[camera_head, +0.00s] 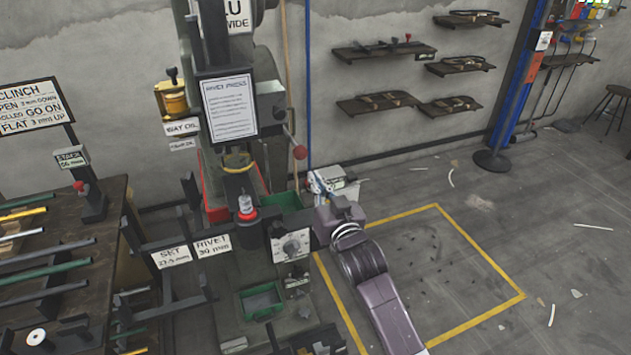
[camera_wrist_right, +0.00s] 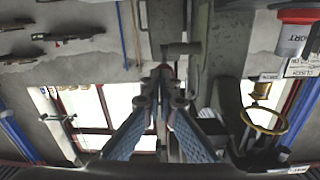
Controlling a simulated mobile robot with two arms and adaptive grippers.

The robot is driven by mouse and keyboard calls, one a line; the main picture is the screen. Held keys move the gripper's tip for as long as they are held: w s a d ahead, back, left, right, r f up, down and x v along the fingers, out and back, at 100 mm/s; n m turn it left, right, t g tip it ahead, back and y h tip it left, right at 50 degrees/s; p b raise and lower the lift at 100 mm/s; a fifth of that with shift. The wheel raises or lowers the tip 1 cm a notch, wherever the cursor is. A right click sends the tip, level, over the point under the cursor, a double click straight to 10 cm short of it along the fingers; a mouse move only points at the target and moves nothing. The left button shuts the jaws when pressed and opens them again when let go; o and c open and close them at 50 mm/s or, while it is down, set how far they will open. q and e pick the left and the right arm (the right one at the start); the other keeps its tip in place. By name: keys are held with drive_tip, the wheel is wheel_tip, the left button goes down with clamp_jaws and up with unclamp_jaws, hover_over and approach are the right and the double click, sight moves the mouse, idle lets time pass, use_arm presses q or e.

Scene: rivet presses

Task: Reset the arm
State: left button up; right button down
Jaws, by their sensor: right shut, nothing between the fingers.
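My right arm reaches in from the lower right of the head view, and its gripper (camera_head: 320,182) is beside the rivet press (camera_head: 222,70), to the right of its column. The gripper is shut with nothing between its fingers. In the right wrist view the two fingers (camera_wrist_right: 164,78) come together at their tips. The press lever's red knob (camera_head: 299,152) is above and left of the gripper, apart from it in the picture. A red and silver piece (camera_head: 246,212) sits at the press's working point. My left gripper is not in view.
A table (camera_head: 100,258) with rods on a rack stands at the left. A green bin (camera_head: 262,304) sits low on the press. Wall shelves (camera_head: 385,50) hang behind.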

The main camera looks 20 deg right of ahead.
drive_tip(key=s+f+n+g, duration=0.1)
drive_tip(key=s+f+g, duration=0.6)
drive_tip(key=s+f, duration=0.85)
drive_tip(key=s+a+f+n+g, duration=0.1)
drive_tip(key=s+f+g, duration=0.25)
drive_tip(key=s, duration=0.85)
drive_tip(key=s+a+f+n+g, duration=0.15)
drive_tip(key=s+g, duration=0.25)
drive_tip(key=s, duration=0.8)
wheel_tip(320, 180, down, 27)
drive_tip(key=s+g, duration=0.1)
drive_tip(key=s, duration=0.1)
drive_tip(key=s+d+f, duration=0.2)
drive_tip(key=s+f, duration=0.6)
drive_tip(key=s+d+f+g, duration=0.1)
drive_tip(key=s+d+f, duration=0.1)
drive_tip(key=s+f, duration=0.6)
drive_tip(key=shift+s+f, duration=0.15)
drive_tip(key=shift+s, duration=0.55)
